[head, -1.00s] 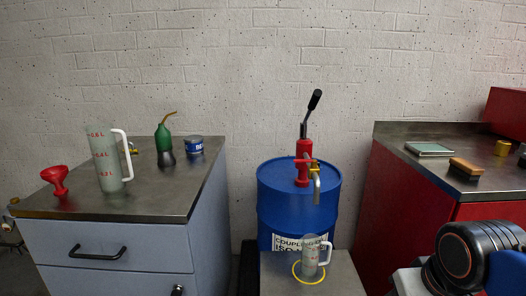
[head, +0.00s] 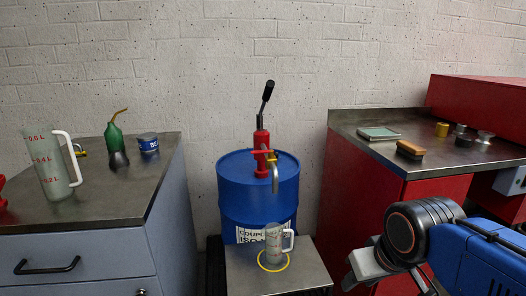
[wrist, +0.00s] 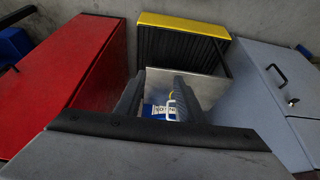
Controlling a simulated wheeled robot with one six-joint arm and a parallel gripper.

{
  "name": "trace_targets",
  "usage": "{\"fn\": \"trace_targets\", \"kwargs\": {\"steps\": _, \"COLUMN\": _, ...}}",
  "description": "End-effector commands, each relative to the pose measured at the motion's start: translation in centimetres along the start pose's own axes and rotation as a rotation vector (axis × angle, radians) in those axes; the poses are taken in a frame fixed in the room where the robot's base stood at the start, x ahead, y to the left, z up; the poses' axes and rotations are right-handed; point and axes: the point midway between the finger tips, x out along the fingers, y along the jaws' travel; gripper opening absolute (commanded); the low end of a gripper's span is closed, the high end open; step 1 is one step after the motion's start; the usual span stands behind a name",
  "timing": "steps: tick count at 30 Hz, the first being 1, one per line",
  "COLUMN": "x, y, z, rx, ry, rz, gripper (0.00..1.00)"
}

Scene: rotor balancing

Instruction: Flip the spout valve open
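The red hand pump (head: 261,141) stands on the blue drum (head: 232,190), its black handle tilted up to the right. A small brass spout valve (head: 271,157) sits at its side, with a short red part beside it. I cannot tell the valve's position at this size. The grey spout (head: 275,181) bends downward from it. A clear measuring jug (head: 273,244) stands below, inside a yellow ring (head: 264,266) on a low metal stand. My gripper's two dark fingers (wrist: 158,98) are apart in the wrist view, well away from the valve; my arm is at lower right in the head view.
A grey cabinet (head: 120,214) at left holds a large jug (head: 52,172), a green oil can (head: 114,142) and a blue tin (head: 148,144). A red cabinet (head: 365,190) at right carries a brush (head: 410,150) and small parts. The air around the pump is clear.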

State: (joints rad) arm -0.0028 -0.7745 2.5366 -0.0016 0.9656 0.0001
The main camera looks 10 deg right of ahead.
Motion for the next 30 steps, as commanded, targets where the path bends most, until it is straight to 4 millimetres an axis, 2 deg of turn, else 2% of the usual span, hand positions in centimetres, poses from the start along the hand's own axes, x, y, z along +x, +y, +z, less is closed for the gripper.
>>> {"fn": "trace_targets", "kwargs": {"steps": 1, "x": -0.1, "y": 0.0, "z": -0.1, "rx": 0.0, "ry": 0.0, "rz": 0.0, "gripper": 0.22}}
{"fn": "trace_targets", "kwargs": {"steps": 3, "x": -0.3, "y": -0.1, "z": -0.6, "rx": -0.001, "ry": -0.001, "rz": -0.001, "gripper": 0.05}}
{"fn": "trace_targets", "kwargs": {"steps": 4, "x": -0.5, "y": -0.1, "z": -1.0, "rx": -0.001, "ry": -0.001, "rz": -0.001, "gripper": 0.0}}
{"fn": "trace_targets", "kwargs": {"steps": 8, "x": -1.8, "y": -0.5, "z": -3.5, "rx": -0.004, "ry": -0.008, "rz": -0.004, "gripper": 0.0}}
{"fn": "trace_targets", "kwargs": {"steps": 18, "x": -6.5, "y": -2.5, "z": -14.1, "rx": -0.009, "ry": -0.027, "rz": -0.009, "gripper": 0.0}}
{"fn": "trace_targets", "kwargs": {"steps": 30, "x": -10.2, "y": -6.5, "z": -26.2, "rx": -0.01, "ry": -0.048, "rz": -0.01, "gripper": 0.0}}
